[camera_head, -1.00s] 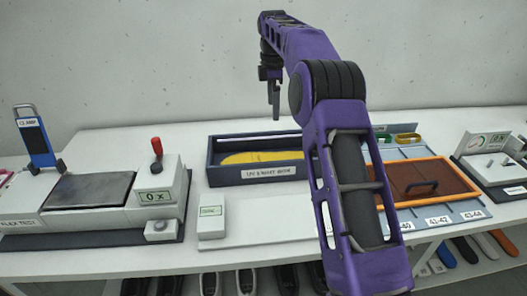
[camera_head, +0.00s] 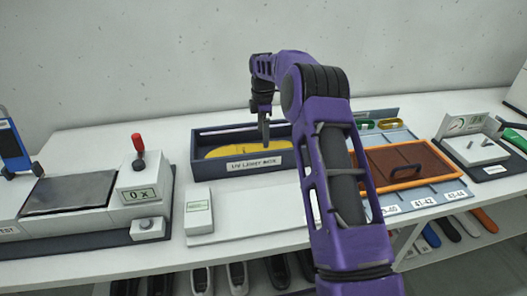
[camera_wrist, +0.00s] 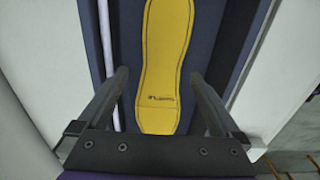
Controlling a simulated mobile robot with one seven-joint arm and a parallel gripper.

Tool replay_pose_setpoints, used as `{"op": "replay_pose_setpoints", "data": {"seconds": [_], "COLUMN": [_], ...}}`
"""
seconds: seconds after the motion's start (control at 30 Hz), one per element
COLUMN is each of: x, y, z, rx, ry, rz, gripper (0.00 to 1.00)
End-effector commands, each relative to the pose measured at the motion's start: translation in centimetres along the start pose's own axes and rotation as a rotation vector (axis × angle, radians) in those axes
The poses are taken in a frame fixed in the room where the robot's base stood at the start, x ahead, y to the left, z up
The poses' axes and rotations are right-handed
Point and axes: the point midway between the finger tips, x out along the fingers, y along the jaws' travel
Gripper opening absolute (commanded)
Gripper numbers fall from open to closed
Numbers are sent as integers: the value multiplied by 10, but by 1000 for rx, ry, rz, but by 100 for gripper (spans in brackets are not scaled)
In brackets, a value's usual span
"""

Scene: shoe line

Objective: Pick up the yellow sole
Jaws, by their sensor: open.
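The yellow sole (camera_head: 226,151) lies flat in a dark blue tray (camera_head: 208,171) on the table in the head view. In the wrist view the sole (camera_wrist: 166,60) runs lengthwise up the picture, with small dark lettering near its lower end. My gripper (camera_head: 265,135) is over the tray, around the sole's right part in the head view. In the wrist view its two fingers (camera_wrist: 162,85) are spread, one on each side of the sole, with gaps between. It holds nothing. My arm hides the tray's right end in the head view.
A flex tester (camera_head: 80,192) with a red lever stands left. A white pad with a small box (camera_head: 198,218) lies in front of the tray. An orange-framed panel (camera_head: 405,165) lies right of my arm. Shoes stand on a shelf below the table.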

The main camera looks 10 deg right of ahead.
Motion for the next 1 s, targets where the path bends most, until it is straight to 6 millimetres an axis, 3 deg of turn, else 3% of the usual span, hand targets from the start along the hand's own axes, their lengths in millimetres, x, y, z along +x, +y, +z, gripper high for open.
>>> {"op": "replay_pose_setpoints", "data": {"seconds": [0.33,0.63,1.0], "x": [46,51,51], "y": [-4,-4,-4], "z": [1,1,1], "rx": [0,0,0], "ry": [0,0,0], "rz": [-3,-2,-1], "gripper": [100,100,35]}}
